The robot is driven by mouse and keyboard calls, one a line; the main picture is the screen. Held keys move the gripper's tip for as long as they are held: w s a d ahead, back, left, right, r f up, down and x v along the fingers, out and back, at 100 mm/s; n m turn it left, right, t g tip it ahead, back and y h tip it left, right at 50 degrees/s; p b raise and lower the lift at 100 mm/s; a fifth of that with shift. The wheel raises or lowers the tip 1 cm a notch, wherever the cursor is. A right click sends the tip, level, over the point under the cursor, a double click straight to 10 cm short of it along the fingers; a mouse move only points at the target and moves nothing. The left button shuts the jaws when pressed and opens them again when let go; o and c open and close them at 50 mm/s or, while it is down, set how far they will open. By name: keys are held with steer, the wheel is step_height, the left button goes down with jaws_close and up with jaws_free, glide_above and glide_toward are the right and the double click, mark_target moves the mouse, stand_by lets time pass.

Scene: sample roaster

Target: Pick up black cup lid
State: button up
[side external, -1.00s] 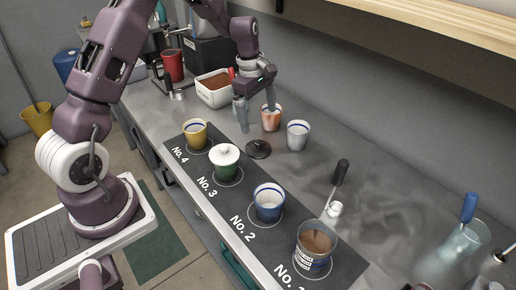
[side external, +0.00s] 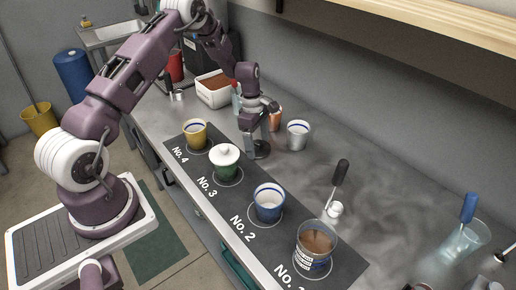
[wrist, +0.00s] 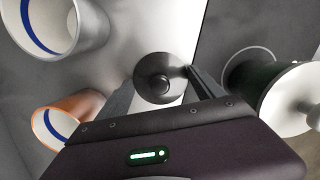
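The black cup lid (side external: 263,153) lies on the counter by the mat's edge, behind the green cup with the white lid (side external: 225,159). It is partly hidden behind my fingers in the side view. In the wrist view the lid (wrist: 149,88) shows as a dark disc with a round knob, between my fingertips. My gripper (side external: 257,141) points down over the lid. In the wrist view its fingers (wrist: 162,82) are apart with the knob in the gap. I cannot tell whether either finger touches the lid.
A copper cup (side external: 275,119) and a white cup (side external: 298,134) stand close behind my gripper. A yellow cup (side external: 195,134), a blue cup (side external: 268,203) and a glass of brown grounds (side external: 315,246) stand on the black mat (side external: 238,205). A white bin (side external: 214,92) is farther back.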

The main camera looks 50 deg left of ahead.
mark_target(258, 142)
steer(key=c, duration=0.8)
steer(key=shift+o, duration=0.2)
steer(key=shift+r, duration=0.2)
step_height(258, 142, up, 8)
steer(key=shift+f, duration=0.15)
steer(key=s+a+r+n, duration=0.2)
steer(key=s+a+r, duration=0.1)
steer(key=s+a, duration=0.4)
steer(key=s+a+r+n, duration=0.3)
steer(key=s+a, duration=0.4)
steer(key=a, duration=0.1)
steer(key=shift+r+n, duration=0.3)
steer(key=shift+s, duration=0.1)
